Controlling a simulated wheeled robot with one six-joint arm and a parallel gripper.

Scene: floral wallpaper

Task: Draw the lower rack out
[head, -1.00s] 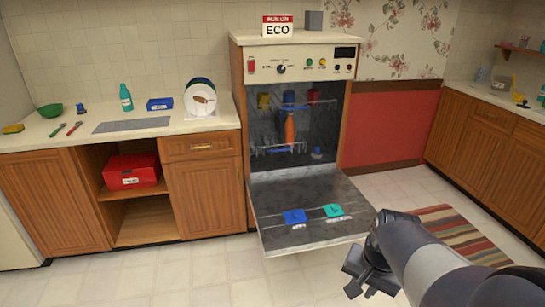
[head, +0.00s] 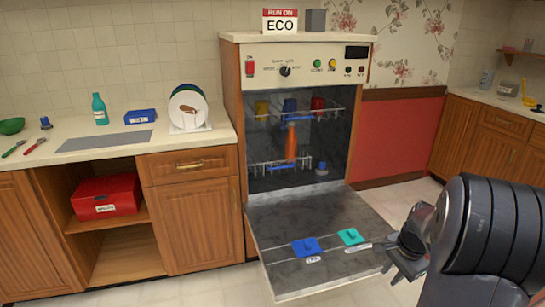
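The dishwasher (head: 232,130) stands open, its door (head: 330,222) folded down level in front. The lower rack (head: 266,168), with pale wire prongs and blue parts, sits inside the cavity, low down. The upper rack (head: 270,112) is also inside, holding yellow, blue and red cups. My gripper (head: 393,270) is in front of the door's right edge, well short of the lower rack and apart from it. Its fingers are small and dark, and I cannot tell their opening. Nothing shows held in it.
A blue tablet (head: 305,246) and a teal tablet (head: 350,236) lie on the open door. A small blue-and-grey item (head: 321,169) is at the cavity's right. Cabinets (head: 190,215) with a red box (head: 106,196) stand left. Floor (head: 235,287) shows clear at the front.

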